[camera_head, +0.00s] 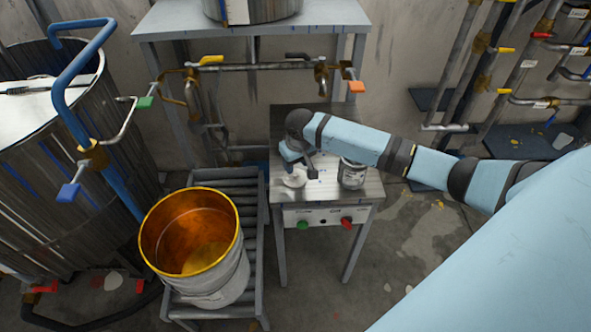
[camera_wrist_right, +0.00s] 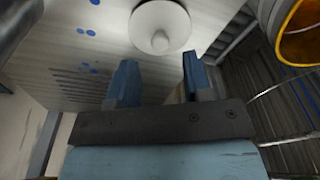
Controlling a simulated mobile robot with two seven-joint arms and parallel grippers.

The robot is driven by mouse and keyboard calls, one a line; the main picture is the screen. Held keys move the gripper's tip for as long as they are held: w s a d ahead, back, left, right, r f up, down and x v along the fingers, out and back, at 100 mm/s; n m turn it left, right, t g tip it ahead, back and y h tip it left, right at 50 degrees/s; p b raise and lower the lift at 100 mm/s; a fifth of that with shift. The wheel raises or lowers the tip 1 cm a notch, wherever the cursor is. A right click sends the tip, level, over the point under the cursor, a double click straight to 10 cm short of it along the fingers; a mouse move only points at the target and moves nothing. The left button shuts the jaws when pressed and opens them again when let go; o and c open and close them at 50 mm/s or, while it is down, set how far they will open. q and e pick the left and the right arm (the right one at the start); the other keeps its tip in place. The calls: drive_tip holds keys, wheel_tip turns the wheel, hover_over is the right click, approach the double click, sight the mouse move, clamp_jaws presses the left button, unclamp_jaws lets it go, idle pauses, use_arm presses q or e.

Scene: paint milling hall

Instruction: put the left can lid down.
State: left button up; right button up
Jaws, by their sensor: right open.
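The can lid (camera_head: 294,180) is a pale round disc. It lies on the metal top of a small table, left of a can, and appears flat. In the right wrist view the white lid (camera_wrist_right: 148,22) shows a round knob at its middle, just beyond my fingertips. My right gripper (camera_head: 299,163) is right by the lid in the head view and partly covers it. In the wrist view its blue fingers (camera_wrist_right: 158,72) stand apart with nothing between them. A metal can (camera_head: 352,174) stands upright to the right of the lid. My left gripper is not in view.
The small table (camera_head: 335,192) has a green and a red knob on its front. A large bucket (camera_head: 222,288), orange inside, stands on a roller rack to its left. Pipes with valves (camera_head: 210,60) run behind. A large tank (camera_head: 70,150) fills the left side.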

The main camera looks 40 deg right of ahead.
sight(298, 181)
wheel_tip(298, 181, up, 7)
drive_tip(key=s+a+f+n+t+y, duration=0.3)
drive_tip(key=s+a+f+t, duration=0.1)
drive_tip(key=s+a+f, duration=0.9)
drive_tip(key=s+a+t, duration=0.4)
drive_tip(key=s+t, duration=0.1)
drive_tip(key=s, duration=0.8)
drive_tip(key=shift+s+a+n+t, duration=0.2)
drive_tip(key=shift+n+t, duration=0.1)
drive_tip(key=shift+n, duration=0.1)
